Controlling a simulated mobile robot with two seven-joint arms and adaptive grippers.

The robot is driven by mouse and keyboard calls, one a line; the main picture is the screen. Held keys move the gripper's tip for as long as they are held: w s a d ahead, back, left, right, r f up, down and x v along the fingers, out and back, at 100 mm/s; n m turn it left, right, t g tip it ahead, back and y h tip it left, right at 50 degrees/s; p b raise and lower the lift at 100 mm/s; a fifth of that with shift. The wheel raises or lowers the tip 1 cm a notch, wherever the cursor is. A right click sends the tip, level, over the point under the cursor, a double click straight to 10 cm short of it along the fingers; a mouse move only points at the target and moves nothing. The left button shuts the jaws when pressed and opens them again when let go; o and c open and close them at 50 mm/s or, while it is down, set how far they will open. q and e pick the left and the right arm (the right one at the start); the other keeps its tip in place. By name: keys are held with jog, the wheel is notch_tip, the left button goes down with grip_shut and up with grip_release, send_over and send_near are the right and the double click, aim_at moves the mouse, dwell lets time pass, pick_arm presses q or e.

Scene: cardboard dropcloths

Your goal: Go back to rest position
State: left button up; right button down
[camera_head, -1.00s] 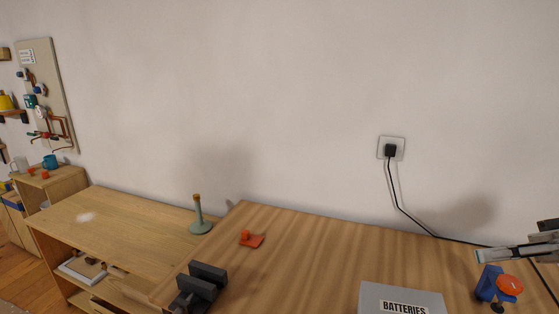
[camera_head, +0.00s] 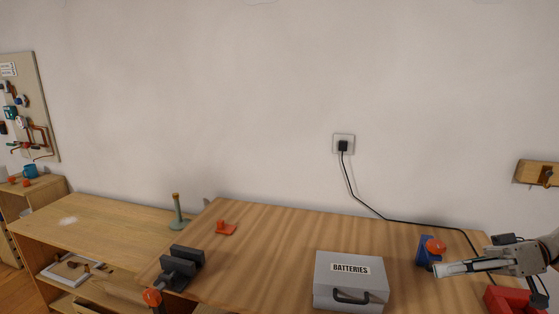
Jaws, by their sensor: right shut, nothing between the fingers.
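My right gripper (camera_head: 450,269) comes in from the right edge. It is shut and empty, with its pale fingers pointing left above the right part of the wooden workbench (camera_head: 285,238). Its fingertips show just in front of and below a blue holder with an orange round top (camera_head: 430,250). I cannot tell whether they touch it. My left gripper is not in view.
A grey case labelled BATTERIES (camera_head: 349,282) stands at the bench's front. A dark vise (camera_head: 182,268) is at the left corner, with an orange piece (camera_head: 226,229) behind it. A red object (camera_head: 508,299) lies under my right arm. The bench's middle is clear.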

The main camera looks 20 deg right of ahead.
jog(key=w+a+f+t+h, duration=0.2)
jog(key=a+f+t, duration=0.2)
jog(key=a+f, duration=0.8)
jog(key=w+a+f+t+h, duration=0.15)
jog(key=a+f+t, duration=0.25)
jog(key=a+f, duration=0.75)
jog(key=s+a+f+m+g+h, duration=0.1)
jog(key=s+f+h, duration=0.3)
jog(key=f, duration=0.4)
jog(key=s+a+f+m+g+h, duration=0.1)
jog(key=s+f+h, duration=0.3)
jog(key=f, duration=0.4)
jog(key=shift+a+f+h, duration=0.2)
jog(key=shift+a+h, duration=0.05)
jog(key=shift+h, duration=0.3)
jog(key=shift+s, duration=0.1)
